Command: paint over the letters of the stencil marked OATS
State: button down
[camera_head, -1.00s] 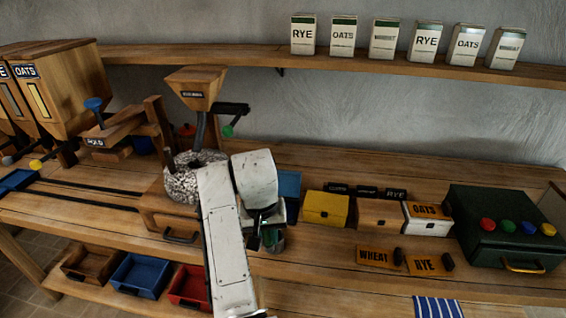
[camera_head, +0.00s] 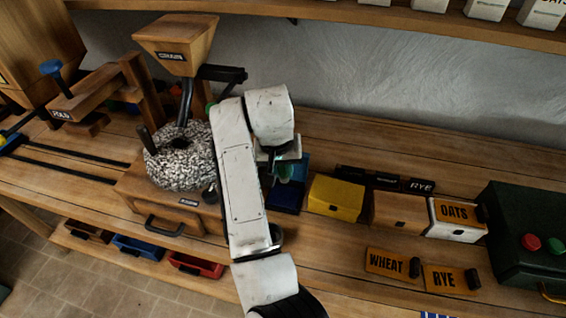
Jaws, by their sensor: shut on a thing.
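The stencil marked OATS (camera_head: 454,212) is an orange plate with dark letters and a dark knob at its right end. It lies on a white box (camera_head: 458,232) at the right. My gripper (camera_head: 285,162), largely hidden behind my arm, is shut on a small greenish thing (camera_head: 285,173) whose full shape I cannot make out. It is over or just behind a dark blue open pad or tray (camera_head: 286,197), well left of the stencil. I cannot tell whether the held thing touches the pad.
The WHEAT stencil (camera_head: 386,263) and RYE stencil (camera_head: 444,279) lie on the bench in front. A yellow box (camera_head: 336,198) and a wooden box (camera_head: 398,212) stand between pad and white box. A dark green case (camera_head: 525,240) is at right, the stone mill (camera_head: 178,157) at left.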

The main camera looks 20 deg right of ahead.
jog(key=shift+f+b, duration=2.7)
jog(key=shift+f, duration=0.1)
jog(key=shift+f, duration=0.55)
notch_tip(320, 180, up, 7)
jog(key=p, duration=0.6)
jog(key=shift+r+p, duration=0.1)
jog(key=shift+p, duration=0.3)
